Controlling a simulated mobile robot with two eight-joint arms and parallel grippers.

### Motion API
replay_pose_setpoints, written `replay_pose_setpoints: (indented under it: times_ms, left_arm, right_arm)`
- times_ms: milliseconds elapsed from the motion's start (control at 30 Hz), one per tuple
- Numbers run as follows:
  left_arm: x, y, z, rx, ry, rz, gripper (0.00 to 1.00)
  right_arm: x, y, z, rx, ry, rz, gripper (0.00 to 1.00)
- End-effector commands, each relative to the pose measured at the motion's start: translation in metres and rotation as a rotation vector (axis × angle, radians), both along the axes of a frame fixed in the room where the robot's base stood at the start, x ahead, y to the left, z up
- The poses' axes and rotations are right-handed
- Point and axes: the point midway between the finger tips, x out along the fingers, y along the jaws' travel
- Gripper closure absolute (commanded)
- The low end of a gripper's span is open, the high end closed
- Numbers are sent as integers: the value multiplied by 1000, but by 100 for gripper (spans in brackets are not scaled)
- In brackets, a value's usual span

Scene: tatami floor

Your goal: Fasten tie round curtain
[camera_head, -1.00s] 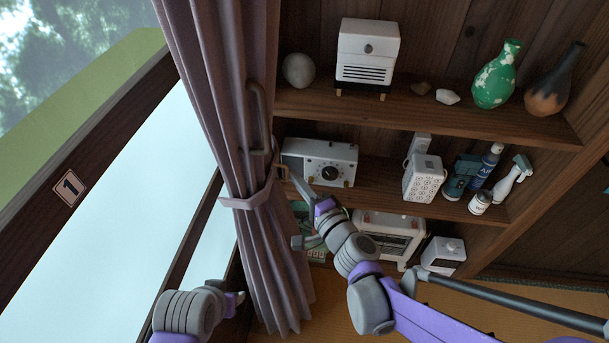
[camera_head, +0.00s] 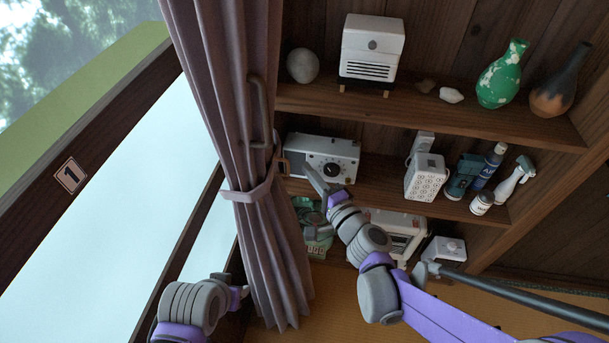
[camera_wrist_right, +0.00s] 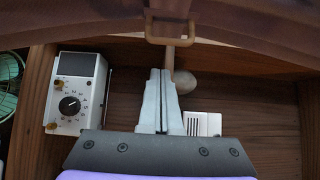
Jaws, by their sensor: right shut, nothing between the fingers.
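The mauve curtain (camera_head: 222,80) hangs gathered in the head view. A paler tie (camera_head: 248,193) runs across its front, and its right end rises to a small brown ring (camera_head: 283,163) at the curtain's right edge. In the right wrist view the ring (camera_wrist_right: 172,30) hangs beyond my fingertips, apart from them in the picture. My right gripper (camera_head: 309,170) is shut and empty, just right of the ring; its fingers (camera_wrist_right: 164,72) stand together in the wrist view. My left gripper (camera_head: 241,293) is low at the curtain's left edge, its fingers mostly hidden. The tie's back is hidden.
A dark bar (camera_head: 259,110) stands upright against the curtain above the tie. A white radio (camera_head: 333,157) sits on the middle shelf behind my right gripper. The shelf also holds a white box (camera_head: 425,178) and bottles. A window (camera_head: 120,190) fills the left.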

Motion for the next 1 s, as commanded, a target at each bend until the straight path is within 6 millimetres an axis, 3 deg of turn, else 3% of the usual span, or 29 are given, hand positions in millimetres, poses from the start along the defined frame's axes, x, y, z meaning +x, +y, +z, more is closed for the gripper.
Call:
replay_pose_setpoints:
  times_ms: [200, 400, 600, 1000]
  left_arm:
    - [0, 0, 0, 0, 0, 0, 53]
    - [0, 0, 2, 0, 0, 0, 53]
    - [0, 0, 2, 0, -1, 0, 53]
    - [0, 0, 2, 0, -1, 0, 53]
  right_arm:
    - [-53, -9, 0, 1, 1, -4, 100]
    - [-84, -14, 1, 0, 1, -7, 100]
    - [-96, -16, 1, 1, 2, -8, 100]
    - [-96, -16, 1, 1, 2, -9, 100]
